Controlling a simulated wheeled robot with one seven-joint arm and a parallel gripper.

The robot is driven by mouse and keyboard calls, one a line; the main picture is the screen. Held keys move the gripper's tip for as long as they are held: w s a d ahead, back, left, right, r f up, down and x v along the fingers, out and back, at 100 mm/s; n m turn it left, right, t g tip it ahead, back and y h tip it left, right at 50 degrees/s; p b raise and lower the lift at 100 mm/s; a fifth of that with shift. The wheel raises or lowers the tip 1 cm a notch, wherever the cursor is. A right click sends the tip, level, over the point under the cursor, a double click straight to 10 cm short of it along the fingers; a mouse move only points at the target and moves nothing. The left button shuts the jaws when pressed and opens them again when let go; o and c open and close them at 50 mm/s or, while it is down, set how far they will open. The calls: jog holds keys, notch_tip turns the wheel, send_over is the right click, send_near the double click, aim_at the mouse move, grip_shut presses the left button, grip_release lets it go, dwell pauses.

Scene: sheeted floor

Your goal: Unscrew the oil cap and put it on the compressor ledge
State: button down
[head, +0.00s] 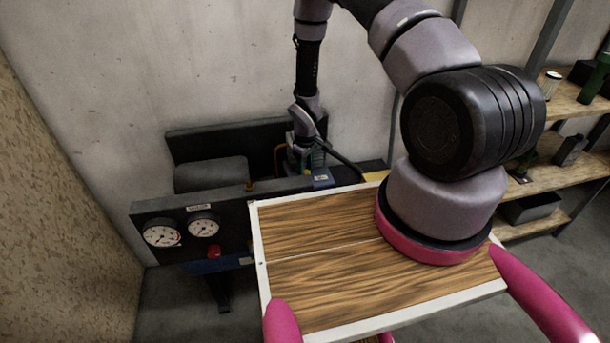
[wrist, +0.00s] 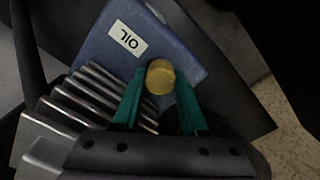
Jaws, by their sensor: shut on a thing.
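The yellow oil cap (wrist: 160,77) is between the green fingertips of my gripper (wrist: 159,84) in the wrist view. My gripper is shut on it. Behind the cap is a blue block with a white OIL label (wrist: 127,40); I cannot tell whether the cap is still seated on it. In the head view my gripper (head: 313,160) points down over the blue block (head: 322,178) on the dark compressor (head: 150,212), and the cap is hidden there. A yellow flat patch (head: 374,175) lies right of the block; I cannot tell if it is the ledge.
Metal fins (wrist: 85,95) lie close to the left finger in the wrist view. The compressor front carries gauges (head: 162,233) and a red knob (head: 214,251). A concrete wall (head: 200,70) stands behind, and a wooden shelf (head: 535,178) with bottles stands at the right.

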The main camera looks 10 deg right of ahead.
jog(key=n, duration=1.2)
jog(key=shift+c, duration=1.8)
grip_release()
jog(key=shift+c, duration=0.8)
